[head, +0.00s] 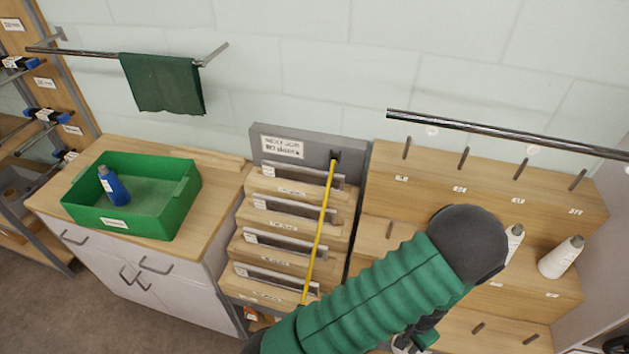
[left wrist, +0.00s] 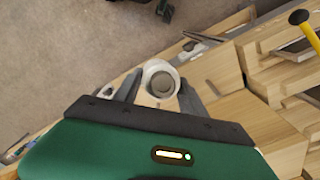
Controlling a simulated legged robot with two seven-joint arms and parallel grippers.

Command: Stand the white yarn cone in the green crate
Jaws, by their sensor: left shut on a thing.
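The green crate (head: 178,215) stands on the wooden top of the cabinet at the left of the head view, with a blue cone (head: 117,190) inside it, beside free floor space. My left arm crosses the lower middle of the head view, and its gripper (head: 412,342) is mostly cut off by the bottom edge. In the left wrist view my left gripper (left wrist: 158,92) is shut on the white yarn cone (left wrist: 148,70), seen end-on as a white ring around a grey centre. The crate is not in the wrist view. My right gripper is not in view.
Two other white cones (head: 562,257) (head: 513,240) sit on the stepped wooden peg rack (head: 385,200) at right; my elbow is close to one. A yellow rod (head: 322,215) slants across the slotted rack between crate and peg rack. A metal rail (head: 500,132) runs above.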

